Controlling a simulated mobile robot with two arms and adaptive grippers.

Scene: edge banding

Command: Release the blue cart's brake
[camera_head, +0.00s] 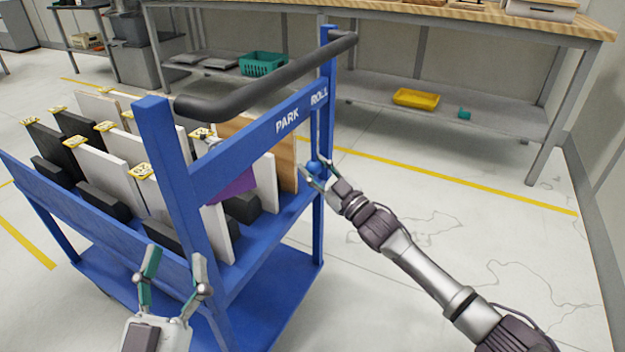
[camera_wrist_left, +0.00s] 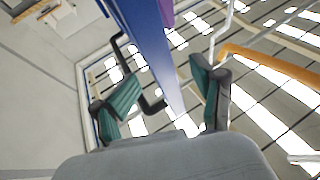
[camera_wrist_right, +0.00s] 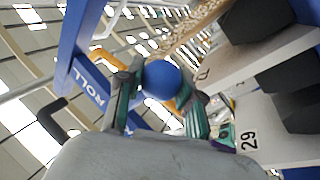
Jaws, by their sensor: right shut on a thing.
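The blue cart (camera_head: 162,160) stands in the middle of the head view, with a black push handle (camera_head: 265,85) across its top. Its crossbar carries the words PARK (camera_head: 287,121) and ROLL (camera_head: 319,97). A blue ball knob (camera_head: 314,166) sits beside the right post, below ROLL. My right gripper (camera_head: 315,174) is shut on this knob; the right wrist view shows the knob (camera_wrist_right: 162,80) between both fingers. My left gripper (camera_head: 175,256) is open and empty in front of the cart's near post; the left wrist view shows a blue cart bar beyond its spread fingers (camera_wrist_left: 165,92).
The cart carries upright white, black and wooden panels (camera_head: 100,172) with yellow tags. A workbench (camera_head: 400,22) with a lower shelf, a green basket (camera_head: 263,63) and a yellow tray (camera_head: 416,98) stands behind. The floor right of the cart is clear.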

